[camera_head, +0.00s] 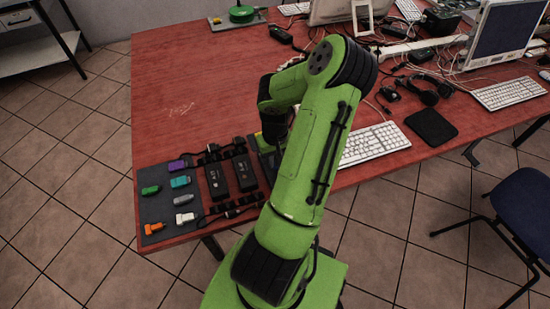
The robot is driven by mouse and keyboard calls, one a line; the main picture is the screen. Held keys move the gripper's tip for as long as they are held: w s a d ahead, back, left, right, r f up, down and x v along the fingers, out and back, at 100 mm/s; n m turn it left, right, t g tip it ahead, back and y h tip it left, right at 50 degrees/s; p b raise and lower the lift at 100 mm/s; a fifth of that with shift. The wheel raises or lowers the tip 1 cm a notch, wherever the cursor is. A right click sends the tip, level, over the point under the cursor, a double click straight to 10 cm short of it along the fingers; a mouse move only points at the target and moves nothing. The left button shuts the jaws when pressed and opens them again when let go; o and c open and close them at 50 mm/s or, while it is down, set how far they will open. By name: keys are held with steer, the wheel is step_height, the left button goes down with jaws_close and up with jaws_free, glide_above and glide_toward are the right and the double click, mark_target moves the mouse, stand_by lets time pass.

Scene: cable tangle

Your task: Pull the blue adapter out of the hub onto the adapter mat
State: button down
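A dark mat (150,212) lies at the table's front left corner with several small coloured adapters on it. A teal-blue adapter (180,182) is on the mat near its right side; I cannot tell whether it is the task's blue adapter. Two black hub-like blocks (216,181) stand right of the mat, with dark plugs and cables around them. No clearly blue adapter shows plugged into either one. My gripper (274,136) points down just right of the blocks, over a dark grey item (262,162). Its fingers are too dark and hidden by my arm to make out.
Purple (177,166), green (151,190) and orange (153,228) adapters sit on the mat. A keyboard (374,143), headset and monitors with loose cables crowd the right of the table. The table's back left (180,80) is clear.

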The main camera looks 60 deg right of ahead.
steer(key=c, duration=1.6)
jaws_free()
jaws_close()
steer(key=shift+r, duration=0.15)
steer(key=shift+r+p, duration=1.4)
steer(key=shift+r, duration=0.05)
steer(key=shift+c, duration=0.6)
jaws_free()
jaws_close()
